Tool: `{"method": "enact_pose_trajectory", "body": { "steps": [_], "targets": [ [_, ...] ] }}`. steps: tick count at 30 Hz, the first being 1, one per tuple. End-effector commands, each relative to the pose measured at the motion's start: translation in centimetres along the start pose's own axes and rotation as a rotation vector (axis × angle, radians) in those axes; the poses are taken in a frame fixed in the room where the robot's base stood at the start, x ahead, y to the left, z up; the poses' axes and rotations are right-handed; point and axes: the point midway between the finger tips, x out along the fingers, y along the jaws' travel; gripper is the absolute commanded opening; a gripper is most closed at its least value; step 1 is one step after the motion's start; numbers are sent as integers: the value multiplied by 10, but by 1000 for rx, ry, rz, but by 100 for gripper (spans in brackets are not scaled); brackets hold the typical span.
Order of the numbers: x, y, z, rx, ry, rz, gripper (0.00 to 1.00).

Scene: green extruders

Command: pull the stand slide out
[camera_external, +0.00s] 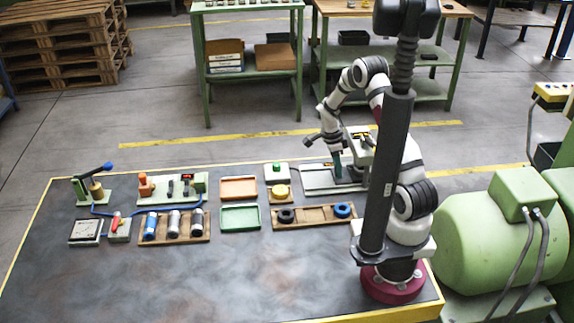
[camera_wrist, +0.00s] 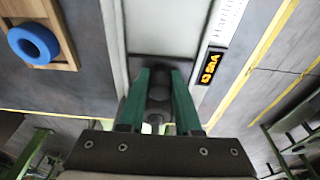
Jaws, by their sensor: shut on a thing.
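The stand (camera_external: 318,179) is a pale grey unit with a flat metal base at the far right of the bench. In the wrist view its pale body (camera_wrist: 195,25) carries an orange-lit display (camera_wrist: 211,65) and a partly cut-off label that begins "Hardn". My gripper (camera_external: 337,172) points down at the stand. Its green fingers also show in the wrist view (camera_wrist: 160,80), on either side of a dark round part (camera_wrist: 159,80), shut on what appears to be the stand slide. The arm and fingers hide part of the slide, so its exact position is unclear.
An orange tray (camera_external: 238,188) and a green tray (camera_external: 240,217) lie further left. The bench's front middle is clear.

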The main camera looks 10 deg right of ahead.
Motion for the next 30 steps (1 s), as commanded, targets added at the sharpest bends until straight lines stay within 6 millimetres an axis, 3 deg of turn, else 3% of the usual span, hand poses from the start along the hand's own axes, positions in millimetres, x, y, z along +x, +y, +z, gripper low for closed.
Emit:
{"method": "enact_pose_trajectory", "body": {
  "steps": [10, 30],
  "targets": [
    [-1, 0, 2, 0, 0, 0, 1],
    [-9, 0, 42, 0, 0, -1, 1]
  ]
}}
